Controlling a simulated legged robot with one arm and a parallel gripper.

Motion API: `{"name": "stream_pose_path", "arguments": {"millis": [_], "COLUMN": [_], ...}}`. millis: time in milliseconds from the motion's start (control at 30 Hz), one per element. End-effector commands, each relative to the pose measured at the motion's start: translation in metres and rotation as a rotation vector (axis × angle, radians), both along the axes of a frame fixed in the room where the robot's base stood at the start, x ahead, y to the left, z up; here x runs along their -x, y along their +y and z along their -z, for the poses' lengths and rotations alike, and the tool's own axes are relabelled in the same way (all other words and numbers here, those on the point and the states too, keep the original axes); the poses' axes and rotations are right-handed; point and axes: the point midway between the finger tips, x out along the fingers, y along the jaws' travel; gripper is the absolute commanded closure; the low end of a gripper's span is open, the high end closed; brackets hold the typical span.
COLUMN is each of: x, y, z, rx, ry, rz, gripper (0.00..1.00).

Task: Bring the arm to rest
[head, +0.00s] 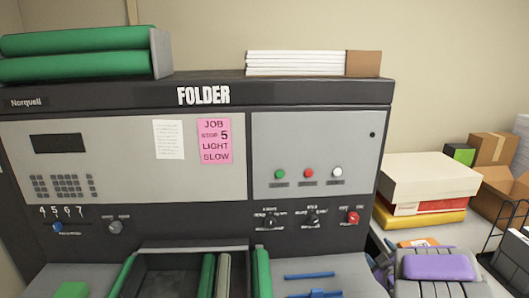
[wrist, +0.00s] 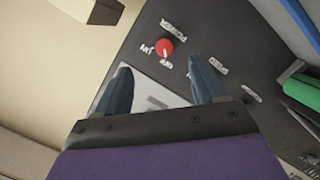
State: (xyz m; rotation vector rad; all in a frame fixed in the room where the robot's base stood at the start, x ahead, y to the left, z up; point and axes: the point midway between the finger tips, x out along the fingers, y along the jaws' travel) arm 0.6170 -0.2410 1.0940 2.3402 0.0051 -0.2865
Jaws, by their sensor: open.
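My gripper (wrist: 160,72) shows in the wrist view with its two dark fingers spread apart and nothing between them. Its purple body fills the bottom of that view. In the head view my gripper (head: 380,264) is at the lower right, beside the right edge of the folder machine (head: 225,100), with its purple part turned up. The red knob (head: 352,217) on the machine is above and left of it. In the wrist view the red knob (wrist: 165,47) appears just beyond the fingertips, apart from them. The fingertips are hard to make out in the head view.
A side table holds a white box (head: 430,176) on red and yellow stacks, close behind my gripper. Cardboard boxes (head: 495,147) and a black wire rack (head: 487,240) stand at the right. Green rollers (head: 75,54) and white paper (head: 295,62) lie atop the machine.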

Motion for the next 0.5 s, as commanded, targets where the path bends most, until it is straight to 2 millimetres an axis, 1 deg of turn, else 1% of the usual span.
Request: {"name": "stream_pose_path", "arguments": {"millis": [33, 167, 267, 367, 467, 500], "x": [0.003, 0.024, 0.046, 0.073, 0.105, 0.119], "y": [0.003, 0.004, 0.01, 0.02, 0.036, 0.045], "z": [-0.008, -0.016, -0.021, -0.024, -0.027, -0.027], "rx": [-0.005, -0.043, -0.087, -0.142, -0.205, -0.232], "ry": [0.041, 0.172, 0.27, 0.368, 0.466, 0.508], "rz": [0.038, 0.157, 0.246, 0.331, 0.407, 0.435], "gripper": [0.31, 0.31, 0.31, 0.31, 0.31, 0.31]}}
